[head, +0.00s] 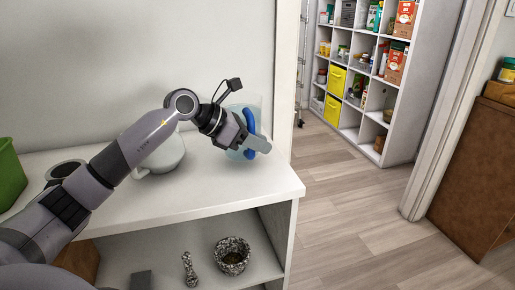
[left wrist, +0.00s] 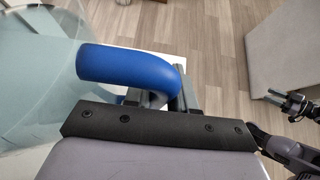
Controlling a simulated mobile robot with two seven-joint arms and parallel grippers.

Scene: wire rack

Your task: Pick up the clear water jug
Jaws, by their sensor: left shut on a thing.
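The clear water jug (head: 234,154) stands near the right end of the white shelf top in the head view. It is see-through with a blue handle (head: 249,123), and part of it is hidden behind my gripper. My left gripper (head: 262,144) is at the handle and shut on it. In the left wrist view the blue handle (left wrist: 125,62) runs in between the fingers (left wrist: 165,98), and the clear jug wall (left wrist: 40,70) fills the left side. I cannot tell whether the jug's base touches the shelf. My right gripper is not seen in the head view.
A white teapot (head: 165,155) stands left of the jug, behind my arm. A green container (head: 10,175) is at the far left. The lower shelf holds a speckled mortar (head: 232,256) and pestle (head: 190,270). The shelf's right edge is close to the jug, with open floor (head: 340,200) beyond.

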